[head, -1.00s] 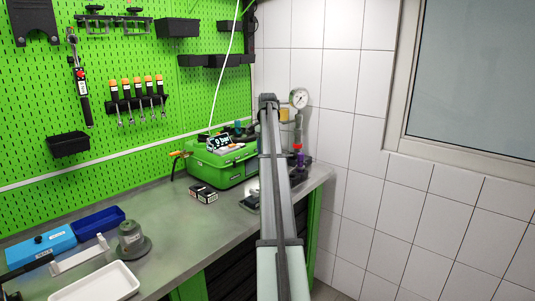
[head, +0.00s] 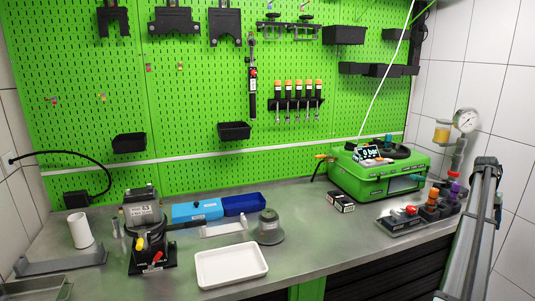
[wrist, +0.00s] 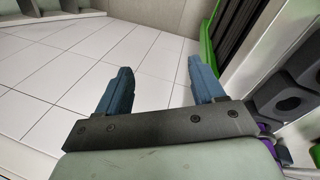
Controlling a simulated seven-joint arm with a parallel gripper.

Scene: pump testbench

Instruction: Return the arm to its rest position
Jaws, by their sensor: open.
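My gripper (wrist: 160,92) shows in the wrist view with its two blue fingers spread apart and nothing between them. It points down toward the white tiled floor (wrist: 75,85). In the head view my arm stands at the right edge, beside the right end of the workbench (head: 320,262); the gripper's fingers cannot be made out there.
On the bench are a green case (head: 385,177), a holder with coloured knobs (head: 403,221), a pump (head: 146,230), a white tray (head: 231,265) and a blue bin (head: 244,204). A pressure gauge (head: 466,120) stands close to my arm. The wrist view shows a dark holder with round openings (wrist: 288,95) at right.

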